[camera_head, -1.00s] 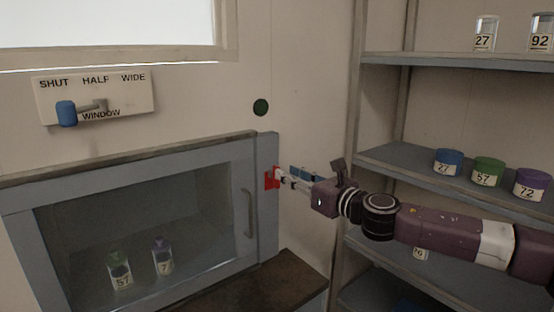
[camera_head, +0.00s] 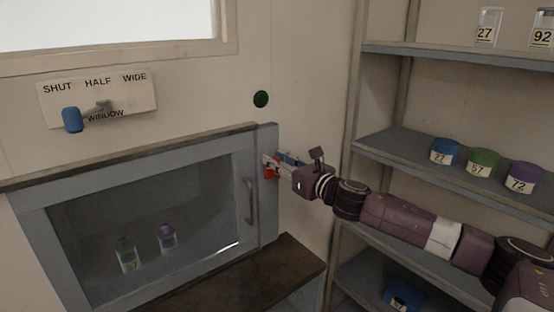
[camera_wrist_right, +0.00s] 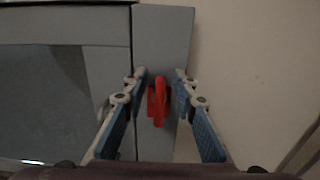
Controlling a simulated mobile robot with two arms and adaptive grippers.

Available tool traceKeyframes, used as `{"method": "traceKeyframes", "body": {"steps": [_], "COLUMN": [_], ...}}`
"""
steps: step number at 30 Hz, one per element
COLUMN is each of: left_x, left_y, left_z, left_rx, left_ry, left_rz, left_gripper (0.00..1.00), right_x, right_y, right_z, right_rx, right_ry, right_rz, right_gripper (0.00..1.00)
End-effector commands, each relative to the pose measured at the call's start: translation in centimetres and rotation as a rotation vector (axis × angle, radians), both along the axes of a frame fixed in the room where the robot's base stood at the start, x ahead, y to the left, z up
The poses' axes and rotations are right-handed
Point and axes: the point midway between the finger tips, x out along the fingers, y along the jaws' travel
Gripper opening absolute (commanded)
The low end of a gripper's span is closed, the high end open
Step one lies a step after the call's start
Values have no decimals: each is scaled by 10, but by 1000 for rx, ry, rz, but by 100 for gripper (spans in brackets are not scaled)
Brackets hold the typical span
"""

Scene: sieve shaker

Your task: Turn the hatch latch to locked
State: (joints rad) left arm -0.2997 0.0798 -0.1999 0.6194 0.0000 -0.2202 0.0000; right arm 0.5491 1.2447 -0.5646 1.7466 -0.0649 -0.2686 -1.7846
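The red hatch latch (camera_head: 270,173) sits on the right side of the grey hatch frame (camera_head: 267,215). In the right wrist view the latch (camera_wrist_right: 157,103) shows as a red plate with a handle running up and down in the picture. My right gripper (camera_head: 274,163) reaches it from the right. In its wrist view the gripper (camera_wrist_right: 161,76) is open, with one finger on each side of the latch and gaps between. The hatch looks shut. The head view shows the latch partly behind the fingers. My left gripper is not in view.
Two bottles, one green-capped (camera_head: 127,255) and one purple-capped (camera_head: 167,238), stand behind the hatch glass. A vertical handle (camera_head: 249,201) is beside the latch. A dark ledge (camera_head: 285,265) lies below. Shelves (camera_head: 420,165) with jars stand at right. A window lever (camera_head: 73,119) is upper left.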

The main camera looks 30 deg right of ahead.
Motion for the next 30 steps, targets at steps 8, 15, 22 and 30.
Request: {"method": "traceKeyframes", "body": {"steps": [8,15,22,30], "left_x": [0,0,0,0], "left_y": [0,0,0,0], "left_z": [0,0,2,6], "left_rx": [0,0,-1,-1], "left_ry": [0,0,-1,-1], "left_rz": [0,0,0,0], "left_gripper": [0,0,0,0], "right_x": [0,0,0,0], "right_y": [0,0,-2,-7], "right_z": [0,0,0,0], "right_rx": [0,4,63,252], "right_ry": [0,0,6,21], "right_rz": [0,-1,-1,-1], "right_gripper": [0,0,0,0]}}
